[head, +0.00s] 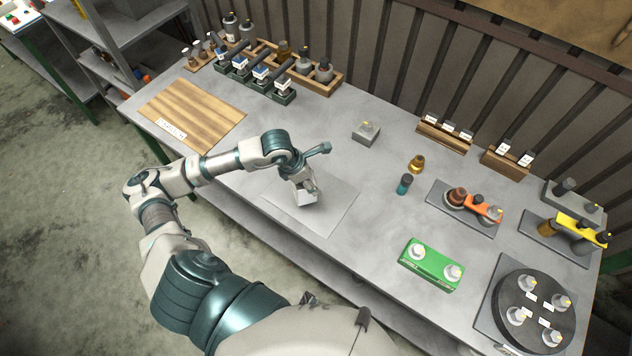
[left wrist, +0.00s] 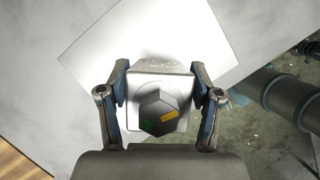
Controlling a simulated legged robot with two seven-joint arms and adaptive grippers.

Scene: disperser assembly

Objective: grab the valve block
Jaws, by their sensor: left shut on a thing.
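The valve block (left wrist: 157,82) is a light grey block with a dark, faceted cap bearing a yellow and a green mark. My left gripper (left wrist: 160,100) is shut on it, with one finger on each side. In the head view, my left gripper (head: 301,184) points down at the middle of the table, and the block (head: 306,198) shows at its fingertips over a pale square sheet (head: 335,206). I cannot tell whether the block touches the sheet. My right gripper is not in view.
A similar grey block (head: 366,136) stands behind the sheet. A wooden board (head: 190,112) lies left, wooden racks (head: 327,86) stand at the back. A brass part (head: 417,164), a teal cylinder (head: 403,184), a green block (head: 432,264) and a black round plate (head: 535,312) are right.

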